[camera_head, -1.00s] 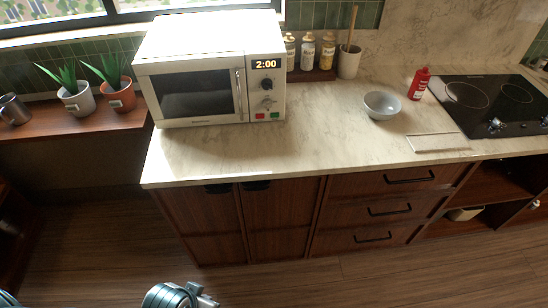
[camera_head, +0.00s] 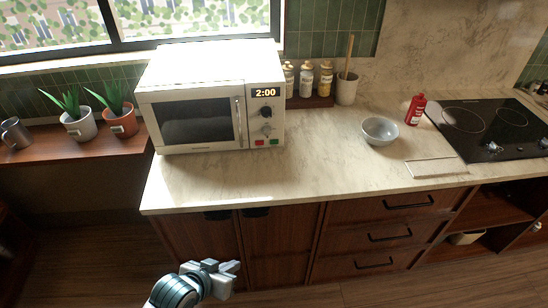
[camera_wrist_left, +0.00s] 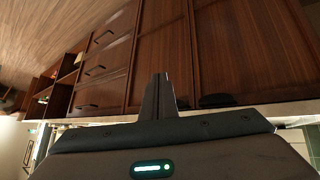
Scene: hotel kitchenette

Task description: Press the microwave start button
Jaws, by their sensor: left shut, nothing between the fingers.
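The white microwave (camera_head: 200,70) stands on the left part of the counter with its door shut. A red button (camera_head: 259,142) and a green button (camera_head: 274,142) sit side by side at the bottom of the control panel. My left gripper (camera_head: 230,268) is low in front of the cabinet doors, below the counter edge and well apart from the microwave. It is shut and empty. In the left wrist view, the shut fingers (camera_wrist_left: 160,95) point at the wooden cabinet fronts. My right gripper is not in view.
The marble counter (camera_head: 240,180) is bare in front of the microwave. A grey bowl (camera_head: 380,131), a red bottle (camera_head: 416,109) and a black cooktop (camera_head: 490,130) are to the right. Spice jars (camera_head: 306,80) stand close beside the microwave. Potted plants (camera_head: 121,120) are at left.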

